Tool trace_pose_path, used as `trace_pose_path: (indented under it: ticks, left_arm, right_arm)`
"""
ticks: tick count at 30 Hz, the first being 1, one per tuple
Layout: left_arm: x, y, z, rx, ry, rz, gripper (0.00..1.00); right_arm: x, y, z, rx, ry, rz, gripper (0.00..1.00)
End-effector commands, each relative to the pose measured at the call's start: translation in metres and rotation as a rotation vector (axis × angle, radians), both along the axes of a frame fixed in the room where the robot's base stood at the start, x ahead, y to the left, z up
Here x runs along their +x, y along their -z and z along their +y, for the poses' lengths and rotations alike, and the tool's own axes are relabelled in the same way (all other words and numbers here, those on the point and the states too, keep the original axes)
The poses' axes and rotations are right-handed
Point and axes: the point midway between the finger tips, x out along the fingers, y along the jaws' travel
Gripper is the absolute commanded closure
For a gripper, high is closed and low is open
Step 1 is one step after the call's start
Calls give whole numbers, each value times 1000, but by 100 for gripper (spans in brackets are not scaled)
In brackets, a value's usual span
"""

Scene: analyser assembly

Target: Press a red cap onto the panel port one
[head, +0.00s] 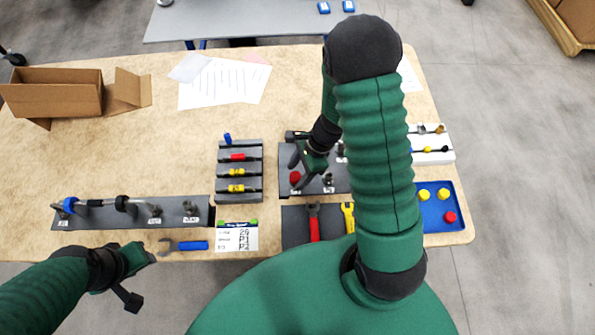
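A dark panel (285,190) with several ports lies right of the table's middle. One red cap (295,178) is at the panel's lower-left port, above a small white label; how far down it sits cannot be told. My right gripper (300,170) is just above this cap, its fingers apart and one on either side of it; contact is unclear. Another red cap (450,217) lies in the blue tray (433,226) at the right. My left gripper (141,279) is open and empty off the table's front edge. My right arm hides the panel's right part.
The tray also holds yellow caps (424,195). A tool mat (292,229) with red and yellow wrenches lies before the panel. The left middle is clear.

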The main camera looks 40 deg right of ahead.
Motion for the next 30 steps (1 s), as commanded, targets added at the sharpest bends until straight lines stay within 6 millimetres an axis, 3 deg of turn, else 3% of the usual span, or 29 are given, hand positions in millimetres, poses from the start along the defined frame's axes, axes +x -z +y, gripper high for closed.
trace_pose_path:
  ticks: [11, 14, 24, 30]
  left_arm:
    - [0, -2, 0, 0, 0, 0, 64]
    - [0, -6, 0, 0, 0, 0, 64]
    - [0, -19, 0, 0, 0, 0, 64]
    - [0, -21, 0, 0, 0, 0, 64]
  right_arm:
    - [0, -7, -3, -2, 0, -2, 42]
    - [-1, -23, -9, -1, 0, -4, 42]
    - [-11, -114, -45, -2, 1, -5, 42]
    - [-15, -147, -59, -1, 1, -2, 42]
